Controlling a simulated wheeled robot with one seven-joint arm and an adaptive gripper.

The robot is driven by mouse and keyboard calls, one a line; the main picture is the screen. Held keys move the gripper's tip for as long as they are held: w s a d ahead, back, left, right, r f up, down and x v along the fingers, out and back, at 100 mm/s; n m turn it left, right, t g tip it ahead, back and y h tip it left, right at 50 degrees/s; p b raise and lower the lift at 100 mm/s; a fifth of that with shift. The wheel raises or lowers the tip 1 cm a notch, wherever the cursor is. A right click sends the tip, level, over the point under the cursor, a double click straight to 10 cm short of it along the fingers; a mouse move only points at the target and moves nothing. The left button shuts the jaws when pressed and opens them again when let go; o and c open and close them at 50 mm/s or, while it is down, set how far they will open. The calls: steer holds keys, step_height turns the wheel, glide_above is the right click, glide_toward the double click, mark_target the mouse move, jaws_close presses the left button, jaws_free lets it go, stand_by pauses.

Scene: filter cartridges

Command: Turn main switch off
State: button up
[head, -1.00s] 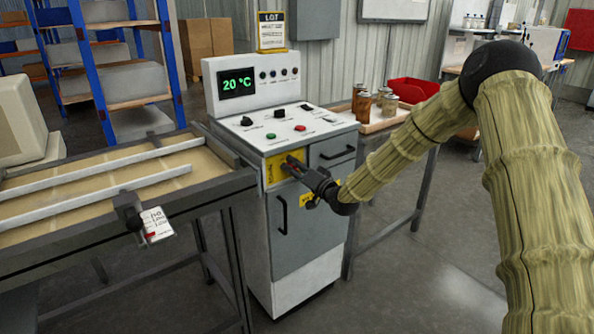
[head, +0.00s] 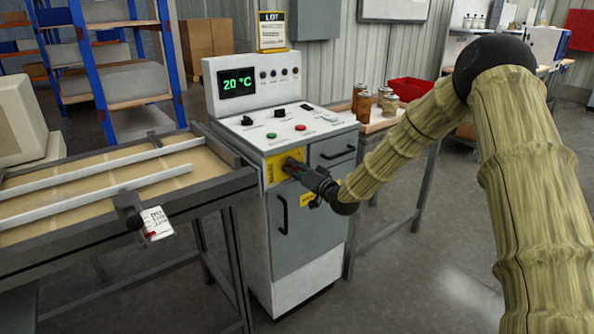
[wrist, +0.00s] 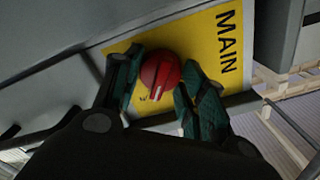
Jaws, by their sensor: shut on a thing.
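The main switch (wrist: 160,74) is a round red knob with a raised bar on a yellow plate marked MAIN (wrist: 207,42) in the wrist view. In the head view the yellow plate (head: 272,168) is on the upper front of the white control cabinet (head: 256,235), and my gripper mostly covers the knob. My gripper (wrist: 160,85) is shut on the red knob, with one finger on each side of it. In the head view my gripper (head: 298,170) reaches the plate from the right. The knob's exact setting is hard to read.
The cabinet top carries a green button (head: 271,136), a red button (head: 300,127) and black knobs. Its display (head: 237,82) reads 20 °C. A conveyor table (head: 215,187) stands close on the left. A bench with jars and a red bin (head: 411,88) is at the right.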

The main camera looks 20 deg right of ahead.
steer(key=n, duration=0.4)
steer(key=shift+b, duration=0.4)
steer(key=n+b, duration=0.1)
steer(key=n, duration=0.3)
steer(key=shift+f, duration=0.1)
steer(key=n+b, duration=0.1)
steer(key=n, duration=0.3)
steer(key=shift+n, duration=0.3)
steer(key=shift+n+b, duration=0.8)
steer(key=shift+n, duration=1.1)
steer(key=o, duration=1)
steer(key=shift+a, duration=0.1)
steer(key=shift+s, duration=0.1)
